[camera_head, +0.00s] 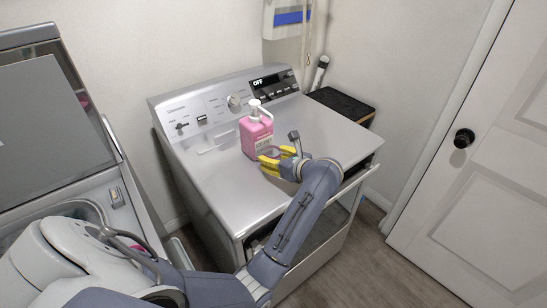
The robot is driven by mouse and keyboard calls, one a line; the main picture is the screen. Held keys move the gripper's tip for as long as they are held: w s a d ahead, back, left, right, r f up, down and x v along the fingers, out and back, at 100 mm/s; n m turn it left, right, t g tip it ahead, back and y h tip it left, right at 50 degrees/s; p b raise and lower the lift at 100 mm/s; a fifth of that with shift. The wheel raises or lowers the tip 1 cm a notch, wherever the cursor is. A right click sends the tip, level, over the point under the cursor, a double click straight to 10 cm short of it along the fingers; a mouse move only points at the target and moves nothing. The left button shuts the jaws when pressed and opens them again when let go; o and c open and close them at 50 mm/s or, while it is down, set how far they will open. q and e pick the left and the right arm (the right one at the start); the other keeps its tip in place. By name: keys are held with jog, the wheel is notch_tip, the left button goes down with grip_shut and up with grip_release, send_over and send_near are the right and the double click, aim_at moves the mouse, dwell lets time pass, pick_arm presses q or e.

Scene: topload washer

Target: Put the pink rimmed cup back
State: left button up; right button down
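No cup with a pink rim can be made out. A pink bottle (256,138) with a white cap and pump-like top stands upright on the silver washer top (325,133). My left gripper (264,158), with yellow fingers, is just in front of the bottle's lower right side. Its fingers look apart. Whether they touch the bottle, or whether something small is between them, cannot be told. My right gripper is not in view.
A second machine (30,110) with its lid raised stands at the left. A small pink patch shows at the lower left, partly hidden. A dark-topped box (342,103) stands behind the washer at the right. A white door (490,170) is at the right. The washer top's right side is clear.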

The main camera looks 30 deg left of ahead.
aim_at(277, 158)
pick_arm(q)
jog(key=shift+o, duration=1.2)
jog(key=shift+r, duration=0.1)
jog(key=shift+v, duration=2)
jog(key=shift+r, duration=0.1)
